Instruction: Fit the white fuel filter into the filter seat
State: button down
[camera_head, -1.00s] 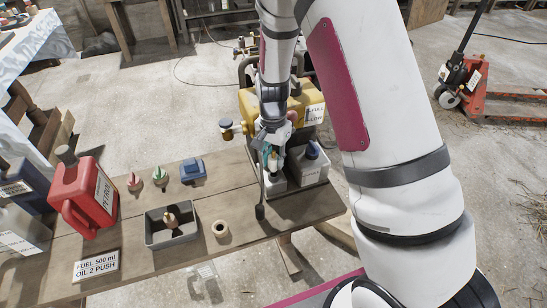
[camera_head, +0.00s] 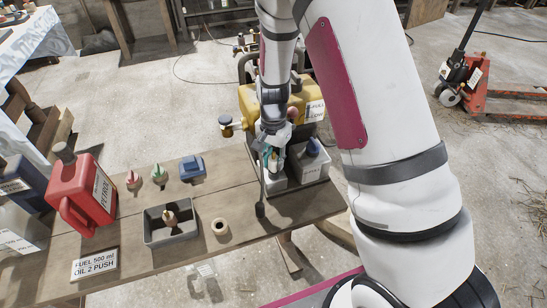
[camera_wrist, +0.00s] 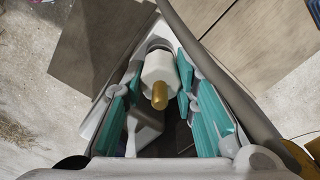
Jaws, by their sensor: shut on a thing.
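The white fuel filter (camera_wrist: 158,68) with its brass end (camera_wrist: 160,96) is between the teal-padded fingers of my gripper (camera_wrist: 161,80). The gripper is shut on it, and the brass end points toward the wrist camera. In the head view, my gripper (camera_head: 272,158) is low at the bench's right end, in front of the yellow machine (camera_head: 249,101). I cannot make out the filter seat, or whether the filter touches anything below; the gripper and arm hide that area.
A dark rod (camera_head: 261,207) stands close to my gripper. My arm covers the right side.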

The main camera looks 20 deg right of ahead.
jog(key=shift+f+b, duration=0.4)
jog(key=shift+f, duration=0.35)
jog(key=c, duration=1.2)
grip_release()
notch_tip(320, 180, up, 12)
jog(key=shift+f, duration=0.1)
jog(key=shift+s+r, duration=0.15)
jog(key=shift+r, duration=0.3)
jog(key=s+r+n, duration=0.3)
jog(key=s+r, duration=0.4)
jog(key=r, duration=0.2)
jog(key=s+r+n+t, duration=0.1)
jog(key=s+r+n, duration=0.3)
jog(key=s, duration=0.9)
jog(key=s+r+n+t, duration=0.1)
jog(key=s+r+n, duration=0.25)
jog(key=s, duration=0.85)
notch_tip(320, 180, up, 14)
jog(key=t+p, duration=0.2)
jog(key=p, duration=1)
jog(key=shift+d+p, duration=0.15)
jog(key=shift+p, duration=0.15)
